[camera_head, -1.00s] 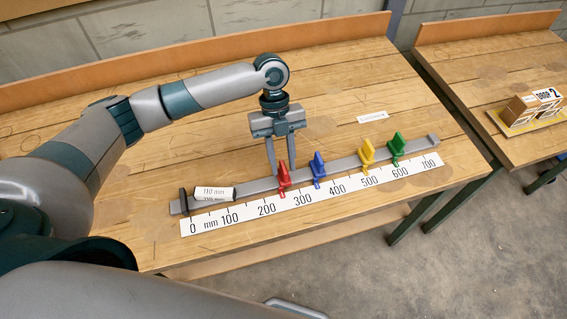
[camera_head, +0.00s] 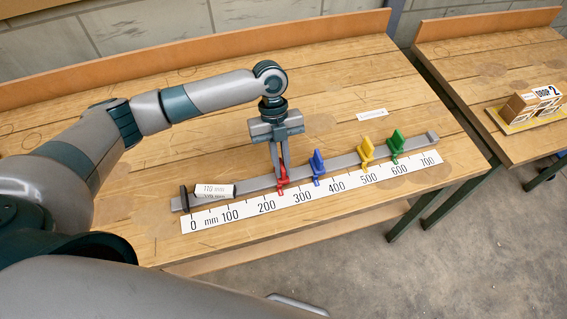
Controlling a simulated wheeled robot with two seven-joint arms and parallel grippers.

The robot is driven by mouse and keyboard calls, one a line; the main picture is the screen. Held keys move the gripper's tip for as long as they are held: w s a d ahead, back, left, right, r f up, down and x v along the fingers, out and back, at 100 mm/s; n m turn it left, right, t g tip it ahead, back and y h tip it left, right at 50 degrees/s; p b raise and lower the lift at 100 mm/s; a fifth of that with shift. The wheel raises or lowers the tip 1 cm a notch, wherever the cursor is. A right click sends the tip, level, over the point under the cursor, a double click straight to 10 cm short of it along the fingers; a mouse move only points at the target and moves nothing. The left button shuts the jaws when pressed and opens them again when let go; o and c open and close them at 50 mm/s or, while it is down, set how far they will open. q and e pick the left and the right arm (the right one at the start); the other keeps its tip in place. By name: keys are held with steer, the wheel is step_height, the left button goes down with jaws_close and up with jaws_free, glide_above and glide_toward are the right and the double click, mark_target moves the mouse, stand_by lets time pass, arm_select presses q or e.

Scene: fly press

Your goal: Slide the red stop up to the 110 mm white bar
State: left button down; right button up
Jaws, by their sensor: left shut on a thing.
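The red stop (camera_head: 282,184) sits on the grey rail (camera_head: 335,166), a little short of the 300 mark of the scale. My left gripper (camera_head: 281,174) points down and is shut on the red stop, hiding its upper part. The white bar (camera_head: 214,191) marked 110 mm lies along the rail at its left end, close to the dark end stop (camera_head: 184,197). A clear stretch of rail lies between the bar's right end and the red stop. My right gripper is not in view.
A blue stop (camera_head: 318,166) stands on the rail just right of the gripper. A yellow stop (camera_head: 366,151) and a green stop (camera_head: 396,144) stand further right. A white scale strip (camera_head: 310,193) runs in front of the rail. A small label (camera_head: 372,114) lies behind.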

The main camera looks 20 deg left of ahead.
arm_select(q)
steer(key=s+a, duration=0.1)
steer(key=a, duration=0.1)
steer(key=s+a+p, duration=0.1)
steer(key=s+a, duration=0.1)
steer(key=a, duration=0.1)
steer(key=s+a, duration=0.2)
steer(key=shift+a+p, duration=0.2)
steer(key=shift+p, duration=0.15)
steer(key=c, duration=1.8)
jaws_free()
steer(key=shift+c, duration=0.2)
steer(key=shift+w+r, duration=0.15)
steer(key=shift+r, duration=0.05)
steer(key=b+v, duration=0.4)
steer(key=v, duration=1.3)
steer(key=shift+b, duration=0.35)
steer(key=shift+d+r, duration=0.1)
steer(key=shift+c, duration=0.7)
